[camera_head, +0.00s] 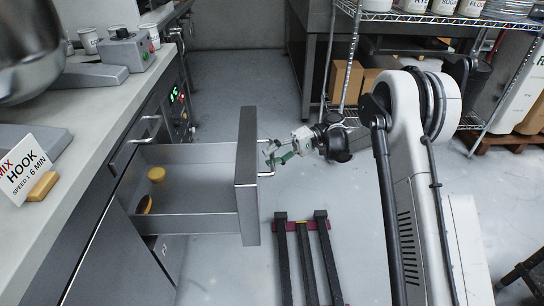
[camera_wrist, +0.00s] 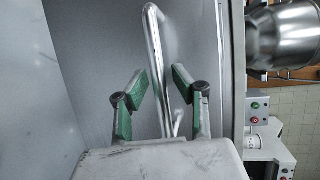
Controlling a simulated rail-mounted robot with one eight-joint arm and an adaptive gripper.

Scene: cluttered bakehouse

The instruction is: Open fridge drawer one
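A grey drawer (camera_head: 190,226) stands pulled well out from under the counter in the head view. Its tall front panel (camera_head: 247,190) carries a bar handle (camera_head: 266,172) on the outer face. The handle also shows in the wrist view (camera_wrist: 155,55) as a shiny metal bar. My gripper (camera_head: 270,154) is at this handle, on the outer side of the panel. In the wrist view my gripper (camera_wrist: 158,88) has its two green-padded fingers apart, with the bar between them. A clear gap shows on the left finger's side; contact on the right is unclear. No drawer number is readable.
The drawer holds a yellow round item (camera_head: 157,174) and a brownish item (camera_head: 145,204). Another handle (camera_head: 146,130) is on the closed front beside it. The counter (camera_head: 95,120) runs along the left. A wire shelf rack (camera_head: 395,18) stands at the back right. Dark bars (camera_head: 305,262) lie below.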

